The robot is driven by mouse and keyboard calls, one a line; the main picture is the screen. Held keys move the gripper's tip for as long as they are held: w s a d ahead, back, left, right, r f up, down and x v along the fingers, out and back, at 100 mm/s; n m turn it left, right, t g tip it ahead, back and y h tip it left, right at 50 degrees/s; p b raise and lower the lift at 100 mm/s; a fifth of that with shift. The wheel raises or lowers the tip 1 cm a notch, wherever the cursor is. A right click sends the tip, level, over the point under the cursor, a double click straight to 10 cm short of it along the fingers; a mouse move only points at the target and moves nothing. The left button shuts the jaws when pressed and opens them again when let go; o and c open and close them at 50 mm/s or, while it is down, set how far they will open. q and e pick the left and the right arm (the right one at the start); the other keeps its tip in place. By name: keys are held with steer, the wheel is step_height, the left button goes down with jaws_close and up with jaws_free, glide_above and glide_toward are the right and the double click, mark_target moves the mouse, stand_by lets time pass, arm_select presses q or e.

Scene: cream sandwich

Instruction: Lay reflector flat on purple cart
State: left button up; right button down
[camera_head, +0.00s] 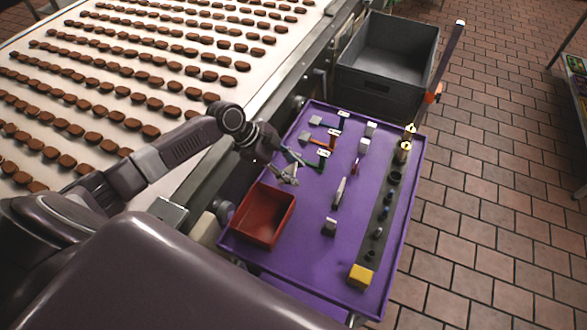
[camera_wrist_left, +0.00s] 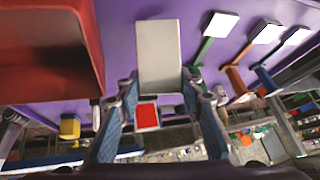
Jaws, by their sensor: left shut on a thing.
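My left gripper (camera_head: 289,172) reaches in over the purple cart (camera_head: 300,240), just above and right of the red bin (camera_head: 264,214). In the left wrist view, the gripper (camera_wrist_left: 165,108) has its blue pads on either side of a small red square with a pale rim (camera_wrist_left: 147,116) and a pale grey plate (camera_wrist_left: 160,55). I take this as the reflector, shut between the fingers. Whether the red square and plate are one piece is unclear. The plate points away from the gripper over the purple surface; whether it touches is unclear. My right gripper is out of view.
Green, orange and dark brackets with pale plates (camera_head: 330,135) stand near the gripper. Small pale blocks (camera_head: 329,226) stand mid-cart. A dark strip along the right bears brass parts, dark pieces and a yellow block (camera_head: 361,275). Bare purple surface lies between. A conveyor (camera_head: 110,100) runs alongside.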

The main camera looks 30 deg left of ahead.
arm_select(q)
steer(key=o, duration=1)
steer(key=shift+v, duration=6)
